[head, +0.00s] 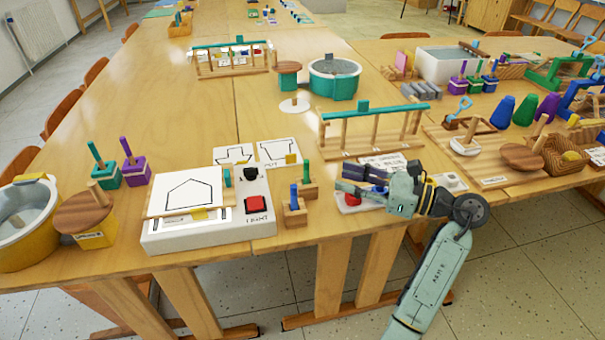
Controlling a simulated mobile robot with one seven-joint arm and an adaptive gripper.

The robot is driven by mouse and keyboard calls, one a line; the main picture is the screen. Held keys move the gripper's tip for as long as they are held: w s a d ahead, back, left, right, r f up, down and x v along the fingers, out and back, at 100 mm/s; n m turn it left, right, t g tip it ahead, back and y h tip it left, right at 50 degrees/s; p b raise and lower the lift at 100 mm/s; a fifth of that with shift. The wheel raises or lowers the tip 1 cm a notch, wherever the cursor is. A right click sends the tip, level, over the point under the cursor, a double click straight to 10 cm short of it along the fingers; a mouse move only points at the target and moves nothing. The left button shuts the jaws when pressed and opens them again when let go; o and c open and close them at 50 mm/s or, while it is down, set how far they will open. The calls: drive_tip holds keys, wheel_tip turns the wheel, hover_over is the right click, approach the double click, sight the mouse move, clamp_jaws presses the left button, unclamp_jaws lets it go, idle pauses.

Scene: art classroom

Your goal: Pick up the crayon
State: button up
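Several crayon-like sticks stand upright in small blocks. A blue stick (294,192) is in a wooden block, with a green stick (307,172) in another block behind it. At the left, a teal stick (96,153) stands in a teal block and a purple stick (127,150) in a purple block. I cannot tell which one is the crayon. My gripper (342,178) is over the table's front edge, right of the blue stick and apart from it, pointing left. Its fingers look spread, with nothing seen between them.
A white light box (208,235) with a red button stands left of the wooden blocks. A low wooden rack with a teal bar (370,110) rises behind my gripper. The table's middle left is clear.

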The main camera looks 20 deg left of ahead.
sight(306, 169)
drive_tip(key=a+p, duration=0.1)
drive_tip(key=a, duration=0.3)
drive_tip(key=shift+a+r, duration=0.1)
drive_tip(key=shift+a, duration=0.25)
drive_tip(key=a, duration=0.1)
drive_tip(key=a+p, duration=0.1)
drive_tip(key=a, duration=0.1)
drive_tip(key=a+p, duration=0.1)
drive_tip(key=shift+s+a+r, duration=0.15)
drive_tip(key=shift+s+r, duration=0.05)
drive_tip(key=shift+s, duration=0.15)
drive_tip(key=shift+w+a+f+p, duration=0.15)
drive_tip(key=shift+a+p, duration=0.15)
drive_tip(key=shift+a, duration=0.2)
drive_tip(key=shift+c, duration=0.6)
clamp_jaws()
